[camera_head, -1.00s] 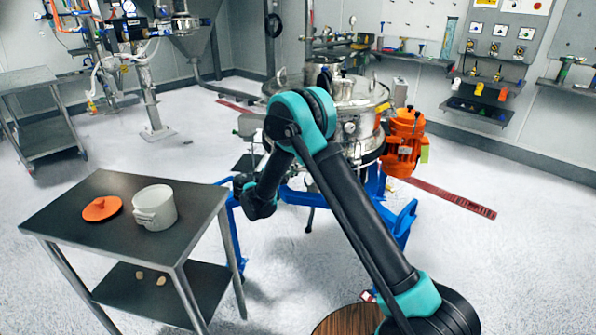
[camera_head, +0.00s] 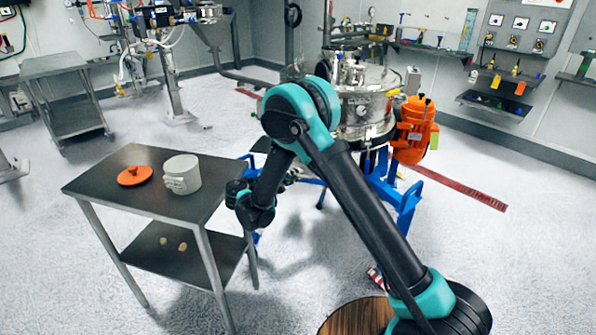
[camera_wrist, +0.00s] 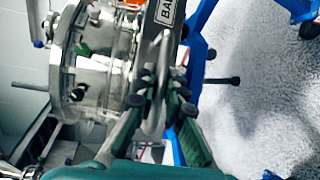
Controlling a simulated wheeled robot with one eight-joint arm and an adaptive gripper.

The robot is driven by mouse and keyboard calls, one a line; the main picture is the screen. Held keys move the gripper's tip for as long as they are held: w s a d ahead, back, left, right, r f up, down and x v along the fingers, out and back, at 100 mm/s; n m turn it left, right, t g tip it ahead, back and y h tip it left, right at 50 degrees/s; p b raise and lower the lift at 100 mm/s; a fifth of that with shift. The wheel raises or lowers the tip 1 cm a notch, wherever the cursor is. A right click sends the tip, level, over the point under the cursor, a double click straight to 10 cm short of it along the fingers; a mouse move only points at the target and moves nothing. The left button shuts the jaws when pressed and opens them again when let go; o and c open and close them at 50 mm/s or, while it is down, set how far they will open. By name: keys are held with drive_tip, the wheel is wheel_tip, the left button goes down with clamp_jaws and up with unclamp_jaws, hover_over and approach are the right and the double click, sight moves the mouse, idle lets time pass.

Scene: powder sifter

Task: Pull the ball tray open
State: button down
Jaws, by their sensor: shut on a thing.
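In the wrist view my gripper (camera_wrist: 163,82) is shut on a thin metal handle (camera_wrist: 154,112). The handle stands in front of a dark bar with a white label (camera_wrist: 167,11) whose visible letters read "BA"; this looks like the ball tray's front. The steel sifter (camera_head: 362,105) on its blue frame stands behind my arm in the head view. My arm largely hides the gripper and the tray there, so I cannot tell how far out the tray is.
A dark steel table (camera_head: 118,187) at left bears a white pot (camera_head: 182,174) and an orange lid (camera_head: 135,176). An orange motor (camera_head: 413,130) is on the sifter's right side. A round wooden top (camera_head: 352,318) is at the bottom. Open floor lies at right.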

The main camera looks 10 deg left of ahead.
drive_tip(key=shift+s+a, duration=0.1)
drive_tip(key=shift+s, duration=0.4)
drive_tip(key=c, duration=1.6)
unclamp_jaws()
drive_tip(key=shift+o, duration=0.2)
drive_tip(key=v, duration=1.2)
